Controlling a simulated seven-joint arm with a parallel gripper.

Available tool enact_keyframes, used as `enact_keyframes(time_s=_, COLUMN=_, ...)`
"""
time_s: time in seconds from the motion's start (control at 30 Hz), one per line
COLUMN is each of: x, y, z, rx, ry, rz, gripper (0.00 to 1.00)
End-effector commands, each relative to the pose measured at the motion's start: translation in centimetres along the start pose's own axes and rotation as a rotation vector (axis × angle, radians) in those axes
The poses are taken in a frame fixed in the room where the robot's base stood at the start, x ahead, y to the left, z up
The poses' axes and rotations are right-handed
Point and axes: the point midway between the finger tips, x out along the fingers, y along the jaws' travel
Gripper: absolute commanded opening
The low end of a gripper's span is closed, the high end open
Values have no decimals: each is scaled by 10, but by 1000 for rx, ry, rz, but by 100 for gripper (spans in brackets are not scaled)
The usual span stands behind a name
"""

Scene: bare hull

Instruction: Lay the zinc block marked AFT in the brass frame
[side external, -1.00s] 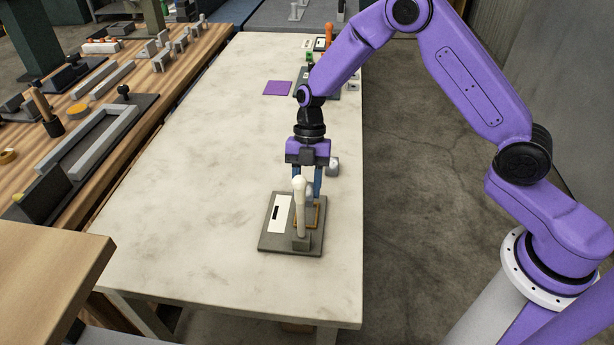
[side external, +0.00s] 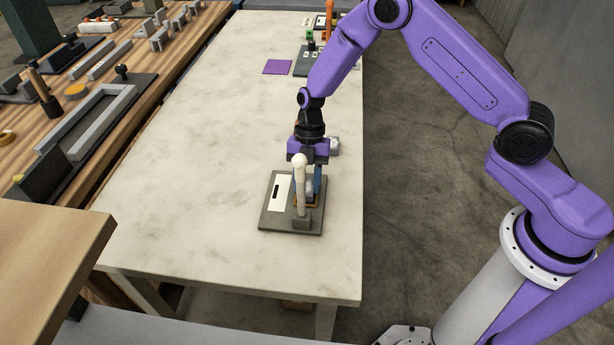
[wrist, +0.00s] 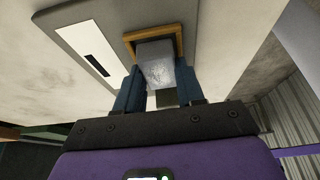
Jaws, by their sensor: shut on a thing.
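My gripper (side external: 309,186) is shut on a pale grey zinc block (wrist: 157,66), with a blue finger on each side of it. No marking can be read on the block. The brass frame (wrist: 181,42) is a square rim on a grey base plate (side external: 273,217). The block overlaps the frame in the wrist view, at or just above its opening; I cannot tell whether it touches the bottom. In the side view a white ball-topped post (side external: 300,195) partly hides the frame, the block and the fingers.
The plate also carries a white label with a black slot (side external: 281,193). A small grey block-like thing (side external: 334,146) stands behind my gripper. A purple square (side external: 277,67) and another fixture (side external: 306,61) lie farther back. The table's left side is clear.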

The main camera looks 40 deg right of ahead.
Motion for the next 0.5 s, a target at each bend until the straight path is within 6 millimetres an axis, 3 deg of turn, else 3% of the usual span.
enact_keyframes(time_s=0.37, x=2, y=0, z=1, rx=0, ry=-2, rz=2, gripper=0)
enact_keyframes(time_s=0.4, x=2, y=0, z=1, rx=0, ry=-2, rz=2, gripper=44)
enact_keyframes(time_s=0.47, x=2, y=0, z=1, rx=0, ry=-2, rz=2, gripper=63)
enact_keyframes(time_s=0.5, x=2, y=0, z=1, rx=0, ry=-2, rz=1, gripper=63)
